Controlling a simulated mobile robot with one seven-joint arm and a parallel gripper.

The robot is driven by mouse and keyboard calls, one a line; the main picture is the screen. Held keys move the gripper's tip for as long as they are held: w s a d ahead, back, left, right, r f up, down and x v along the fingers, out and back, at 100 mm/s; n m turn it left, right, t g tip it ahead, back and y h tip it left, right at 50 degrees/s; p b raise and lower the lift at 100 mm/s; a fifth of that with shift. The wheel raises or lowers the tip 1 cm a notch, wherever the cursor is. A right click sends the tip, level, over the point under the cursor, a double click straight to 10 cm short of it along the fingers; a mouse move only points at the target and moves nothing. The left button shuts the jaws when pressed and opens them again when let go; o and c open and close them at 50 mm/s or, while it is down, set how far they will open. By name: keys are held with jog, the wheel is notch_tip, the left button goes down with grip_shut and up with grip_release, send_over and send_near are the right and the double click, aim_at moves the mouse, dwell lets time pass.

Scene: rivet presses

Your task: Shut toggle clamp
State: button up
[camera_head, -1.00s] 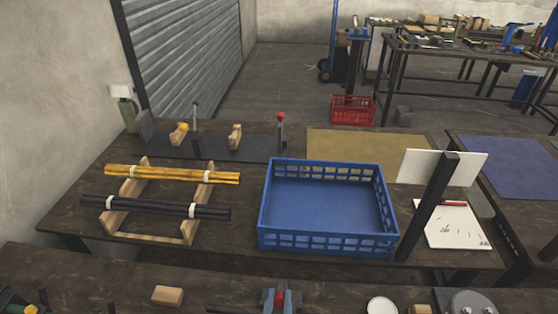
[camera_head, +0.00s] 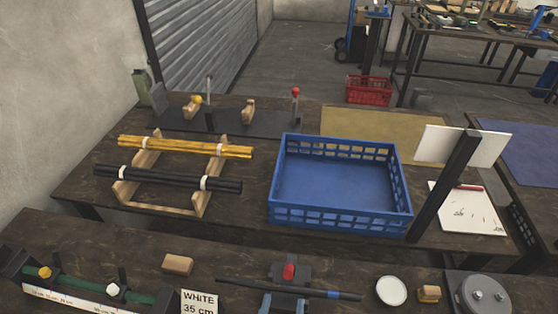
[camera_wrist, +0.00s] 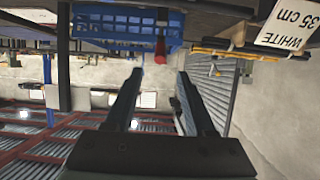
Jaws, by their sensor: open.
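On the near bench in the head view stands a grey clamp-like device with a red-tipped handle (camera_head: 289,272). I cannot tell whether the clamp is shut. On the far bench, a lever with a red ball (camera_head: 295,93) stands upright on a dark plate.
On the near bench are a WHITE 35 cm card (camera_head: 199,302), a wooden block (camera_head: 177,264), a white disc (camera_head: 391,290) and a grey plate (camera_head: 478,297). Behind stand a blue crate (camera_head: 340,219) and a wooden rack (camera_head: 205,203) with yellow and black rods.

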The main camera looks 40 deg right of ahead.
jog(key=v, duration=0.4)
jog(key=shift+b, duration=0.3)
